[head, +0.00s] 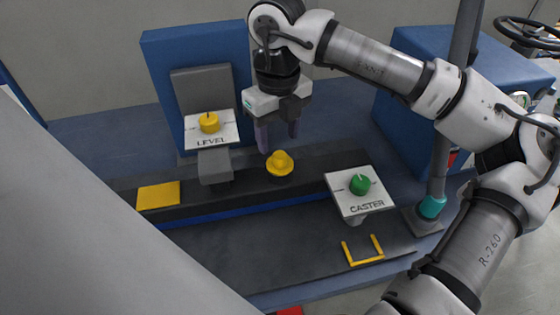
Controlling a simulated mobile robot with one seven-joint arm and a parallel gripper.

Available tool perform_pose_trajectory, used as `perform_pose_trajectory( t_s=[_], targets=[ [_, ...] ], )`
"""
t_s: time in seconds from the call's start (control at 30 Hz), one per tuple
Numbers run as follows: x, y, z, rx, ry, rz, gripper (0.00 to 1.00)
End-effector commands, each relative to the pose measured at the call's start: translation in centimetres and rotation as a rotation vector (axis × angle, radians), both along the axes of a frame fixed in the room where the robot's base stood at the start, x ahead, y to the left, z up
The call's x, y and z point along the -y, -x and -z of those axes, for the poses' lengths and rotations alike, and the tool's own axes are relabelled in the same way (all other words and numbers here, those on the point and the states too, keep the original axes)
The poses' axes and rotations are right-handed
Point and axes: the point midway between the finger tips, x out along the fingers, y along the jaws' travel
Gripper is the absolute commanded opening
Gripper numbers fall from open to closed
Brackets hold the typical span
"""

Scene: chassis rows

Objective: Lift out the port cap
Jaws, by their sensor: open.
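The port cap appears to be the round yellow piece (280,163) with a raised knob, seated on the black raised beam in the middle of the head view. My gripper (277,142) hangs fingers down just above and slightly behind it. The two dark fingers are apart with nothing between them. The cap looks upright, and I see no contact between it and the fingers.
A white LEVEL plate (211,130) with a yellow knob stands left of my gripper. A white CASTER plate (359,194) with a green knob stands to the right.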

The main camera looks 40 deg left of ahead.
Motion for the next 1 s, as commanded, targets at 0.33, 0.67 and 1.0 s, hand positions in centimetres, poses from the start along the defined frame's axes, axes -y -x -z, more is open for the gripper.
perform_pose_trajectory(
  t_s=[0.33,0.67,1.0],
  targets=[
    [0.1,-0.3,3.1,-0.005,-0.001,-0.001,0.52],
    [0.1,-0.4,5.8,0.0,-0.001,-0.001,0.52],
    [0.1,-0.4,5.7,0.0,-0.001,-0.001,0.24]
  ],
)
